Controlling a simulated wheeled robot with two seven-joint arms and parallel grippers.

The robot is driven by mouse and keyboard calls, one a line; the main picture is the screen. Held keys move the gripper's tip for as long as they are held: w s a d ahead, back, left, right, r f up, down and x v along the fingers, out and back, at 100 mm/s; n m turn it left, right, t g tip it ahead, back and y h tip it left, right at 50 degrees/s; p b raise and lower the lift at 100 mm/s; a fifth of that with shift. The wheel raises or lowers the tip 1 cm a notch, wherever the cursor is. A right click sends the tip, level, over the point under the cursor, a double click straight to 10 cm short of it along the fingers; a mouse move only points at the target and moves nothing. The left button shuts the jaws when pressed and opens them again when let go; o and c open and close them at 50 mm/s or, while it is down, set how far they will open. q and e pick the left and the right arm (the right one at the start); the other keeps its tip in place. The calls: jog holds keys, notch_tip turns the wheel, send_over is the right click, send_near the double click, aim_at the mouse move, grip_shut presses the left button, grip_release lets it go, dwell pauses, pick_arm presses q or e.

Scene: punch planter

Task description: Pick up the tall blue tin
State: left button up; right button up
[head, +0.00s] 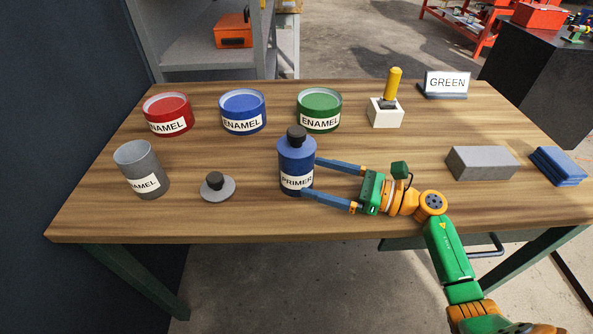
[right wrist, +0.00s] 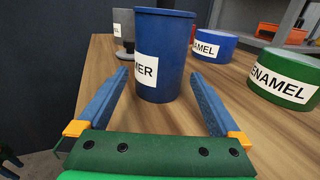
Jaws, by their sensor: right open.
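The tall blue tin (head: 297,155) has a PRIMER label and a black cap. It stands upright near the middle of the table's front half. My right gripper (head: 310,178) is open and reaches it from the right. One fingertip is at its far right side, the other in front of its lower body. In the right wrist view the blue tin (right wrist: 170,35) stands between the spread fingers, near their tips; contact cannot be told.
Red (head: 167,113), blue (head: 242,111) and green (head: 319,110) enamel tins stand behind. A grey tin (head: 150,180) and a round lid with a black knob (head: 217,188) are left.

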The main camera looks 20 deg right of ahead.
aim_at(296, 171)
jog(key=p+x, duration=0.1)
jog(key=x, duration=0.4)
jog(key=shift+w+a+r, duration=0.1)
jog(key=shift+a, duration=0.2)
jog(key=shift+d, duration=0.1)
grip_shut()
